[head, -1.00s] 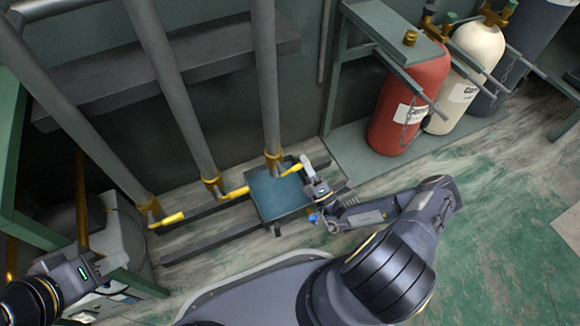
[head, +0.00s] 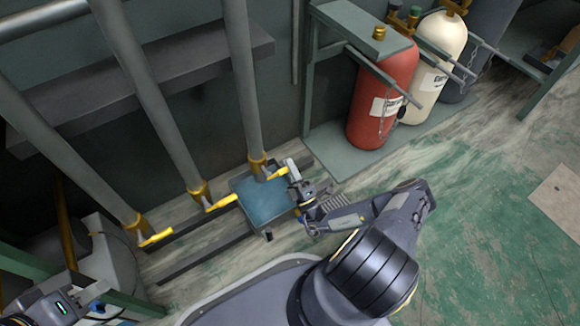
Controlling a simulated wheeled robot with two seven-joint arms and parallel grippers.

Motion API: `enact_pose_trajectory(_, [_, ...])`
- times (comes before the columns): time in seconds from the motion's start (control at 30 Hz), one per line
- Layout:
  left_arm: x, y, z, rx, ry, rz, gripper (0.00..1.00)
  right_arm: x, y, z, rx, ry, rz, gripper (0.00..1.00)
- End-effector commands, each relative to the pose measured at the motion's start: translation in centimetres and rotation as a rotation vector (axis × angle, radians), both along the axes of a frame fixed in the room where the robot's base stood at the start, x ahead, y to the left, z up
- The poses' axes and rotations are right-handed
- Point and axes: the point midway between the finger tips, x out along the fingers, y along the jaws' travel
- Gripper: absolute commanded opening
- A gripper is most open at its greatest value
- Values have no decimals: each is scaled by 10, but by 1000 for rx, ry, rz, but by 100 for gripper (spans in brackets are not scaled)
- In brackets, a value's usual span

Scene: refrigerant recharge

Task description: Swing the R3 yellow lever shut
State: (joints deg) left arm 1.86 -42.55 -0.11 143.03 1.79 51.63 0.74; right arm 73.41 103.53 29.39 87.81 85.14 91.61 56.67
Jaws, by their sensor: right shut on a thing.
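Three grey pipes end low down in brass valves, each with a yellow lever. No label is readable; I take the rightmost lever (head: 277,174) as R3. It points right and slightly up in the picture from its valve (head: 257,165), angled out from the pipe. My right gripper (head: 291,170) is shut on the outer end of this lever, and its fingers hide the tip. The middle lever (head: 222,203) and the left lever (head: 156,237) also point to the right. My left gripper (head: 98,290) is at the lower left, away from the levers; its fingertips are unclear.
A blue-topped tray (head: 265,205) sits below the R3 lever. A red cylinder (head: 381,100) and a cream cylinder (head: 436,60) stand chained in a rack at the upper right. A green frame (head: 120,303) is near my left arm. Green floor is open at the right.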

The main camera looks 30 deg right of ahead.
Motion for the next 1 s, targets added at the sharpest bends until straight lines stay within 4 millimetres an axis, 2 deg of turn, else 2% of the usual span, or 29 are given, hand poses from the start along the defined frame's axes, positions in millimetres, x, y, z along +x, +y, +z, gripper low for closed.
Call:
enact_pose_trajectory(0.07, [0,0,0,0,0,0,36,-1,0,-2,3,4,-1,0])
enact_pose_trajectory(0.1, [0,0,0,0,0,0,36,-1,0,-2,3,5,-1,21])
enact_pose_trajectory(0.23, [0,0,0,0,0,0,36,-1,0,-2,2,4,-1,36])
enact_pose_trajectory(0.57, [0,0,1,0,0,0,36,-4,0,-3,1,3,-2,36])
enact_pose_trajectory(1.0, [0,0,12,0,0,0,36,-59,-2,-40,1,4,-3,36])
